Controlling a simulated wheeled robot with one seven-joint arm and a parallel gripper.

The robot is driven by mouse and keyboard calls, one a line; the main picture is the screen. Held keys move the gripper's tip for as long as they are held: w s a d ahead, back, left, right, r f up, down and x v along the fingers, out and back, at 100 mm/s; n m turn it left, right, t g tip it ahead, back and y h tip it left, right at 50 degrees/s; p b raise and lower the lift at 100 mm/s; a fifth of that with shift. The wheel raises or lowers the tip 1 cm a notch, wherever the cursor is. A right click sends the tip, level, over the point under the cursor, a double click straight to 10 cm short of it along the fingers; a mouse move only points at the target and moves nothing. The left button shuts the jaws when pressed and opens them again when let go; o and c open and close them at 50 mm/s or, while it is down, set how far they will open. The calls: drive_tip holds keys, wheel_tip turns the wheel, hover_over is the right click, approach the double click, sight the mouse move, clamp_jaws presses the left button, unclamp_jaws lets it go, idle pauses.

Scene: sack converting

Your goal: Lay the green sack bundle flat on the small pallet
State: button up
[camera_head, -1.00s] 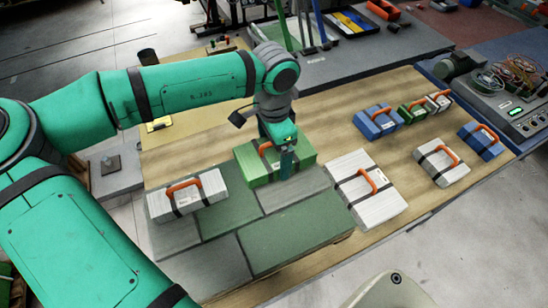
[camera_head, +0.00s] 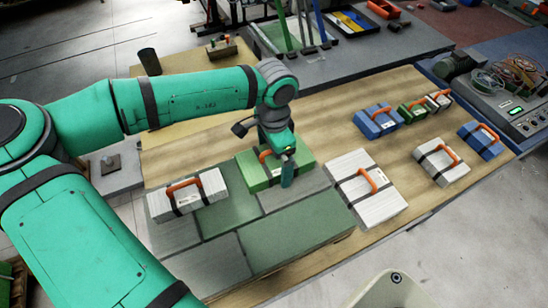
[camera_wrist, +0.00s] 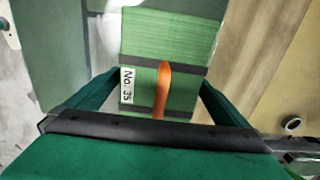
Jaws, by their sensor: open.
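The green sack bundle (camera_head: 256,183), with dark straps and an orange handle, lies flat at the far right part of a low platform of green and grey slabs (camera_head: 215,262), apparently the small pallet. In the wrist view the bundle (camera_wrist: 172,40) shows a white "No 35" label. My gripper (camera_head: 287,172) is at the bundle, pointing down. Its fingers stand apart on either side of the bundle's strapped middle and handle in the wrist view (camera_wrist: 160,90). Part of the bundle is hidden behind my gripper. Finger contact with it cannot be told.
A white bundle (camera_head: 212,185) lies on the platform's left part. A larger white bundle (camera_head: 372,203) lies close on the right. Blue (camera_head: 372,128), small green and other white bundles sit farther right on the wooden table (camera_head: 330,112). A grey bench (camera_head: 390,60) is behind.

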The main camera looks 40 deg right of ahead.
wheel_tip(320, 180, up, 12)
drive_tip(key=shift+r, duration=0.2)
idle(0.4)
drive_tip(key=shift+s, duration=0.1)
idle(0.4)
